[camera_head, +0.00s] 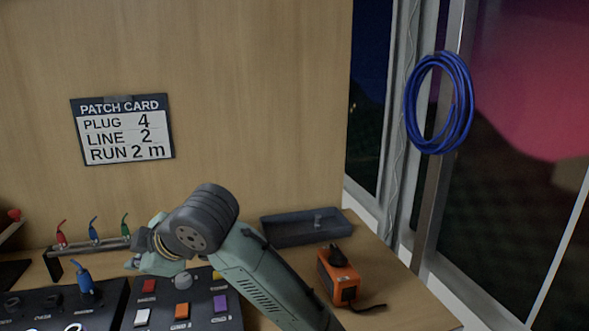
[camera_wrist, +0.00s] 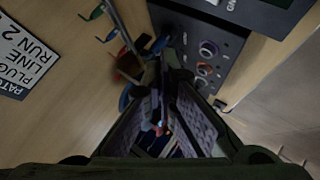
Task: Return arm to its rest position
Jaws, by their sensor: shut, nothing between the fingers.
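My arm (camera_head: 240,260) reaches from the lower right over the desk, its dark ribbed joint (camera_head: 205,218) in front of the wooden back wall. My gripper (camera_wrist: 163,78) shows in the wrist view with its fingers shut and nothing between them. In the head view the gripper end is mostly hidden behind my wrist, above the button panel (camera_head: 190,315). In the wrist view the fingers lie in front of a blue plug and part of a dark panel (camera_wrist: 205,60); whether they touch anything I cannot tell.
A rack (camera_head: 100,246) holds red, blue and green plugs. A blue plug (camera_head: 86,281) stands in the left panel (camera_head: 55,318). A grey tray (camera_head: 300,229) and an orange box (camera_head: 338,277) with a black cable sit at right. A blue cable coil (camera_head: 410,110) hangs on the window post.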

